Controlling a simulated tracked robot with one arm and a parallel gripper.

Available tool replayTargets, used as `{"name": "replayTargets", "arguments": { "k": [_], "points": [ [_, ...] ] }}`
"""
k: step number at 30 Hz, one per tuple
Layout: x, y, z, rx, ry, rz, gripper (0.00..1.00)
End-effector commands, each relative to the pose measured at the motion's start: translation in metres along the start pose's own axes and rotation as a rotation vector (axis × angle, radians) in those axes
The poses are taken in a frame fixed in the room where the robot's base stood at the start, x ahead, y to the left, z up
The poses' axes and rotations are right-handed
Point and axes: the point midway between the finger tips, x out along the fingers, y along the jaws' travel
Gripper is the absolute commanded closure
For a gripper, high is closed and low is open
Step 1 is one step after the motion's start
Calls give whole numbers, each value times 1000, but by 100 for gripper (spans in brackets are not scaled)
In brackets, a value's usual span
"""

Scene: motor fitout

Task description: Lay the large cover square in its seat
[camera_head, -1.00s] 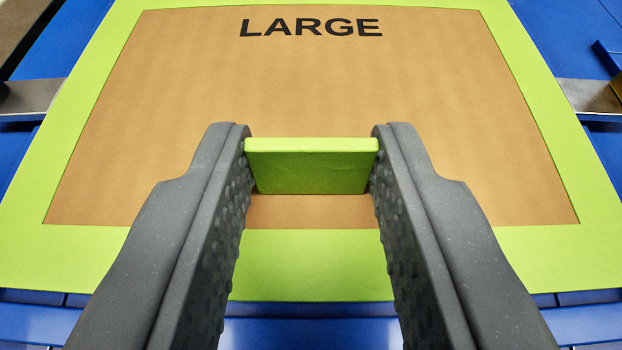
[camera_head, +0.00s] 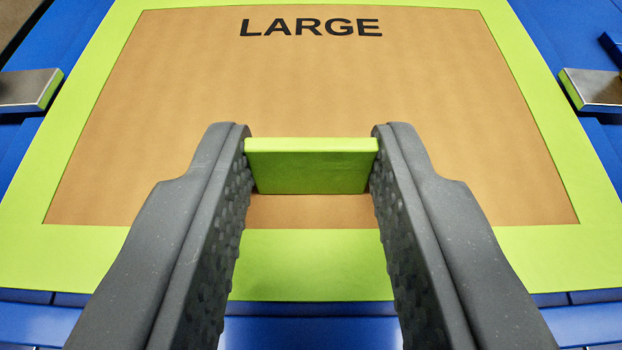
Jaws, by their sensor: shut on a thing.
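The large cover (camera_head: 160,120) is a tan panel with a lime green border, marked "LARGE" near its far edge. It fills most of the view. A lime green grip block (camera_head: 311,168) stands up from it. My gripper (camera_head: 311,165) is shut on this block, one dark studded finger on each side. The blue structure (camera_head: 35,140) shows beneath and around the cover. The cover hides what lies under it, so I cannot tell whether it touches the seat.
A metal tab with a green end (camera_head: 30,90) is beside the cover's left edge. A similar metal tab (camera_head: 597,90) is beside the right edge. Blue ledges (camera_head: 311,332) run along the near side.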

Motion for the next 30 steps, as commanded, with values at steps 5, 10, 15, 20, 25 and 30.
{"name": "replayTargets", "arguments": {
  "k": [5,10,15,20,25,30],
  "points": [
    [0,0,1,0,0,0,92],
    [1,0,2,0,0,0,92],
    [2,0,4,0,0,0,92],
    [2,0,4,0,-1,0,92],
    [2,0,4,0,-1,0,44],
    [2,0,4,0,-1,0,44]
  ]
}}
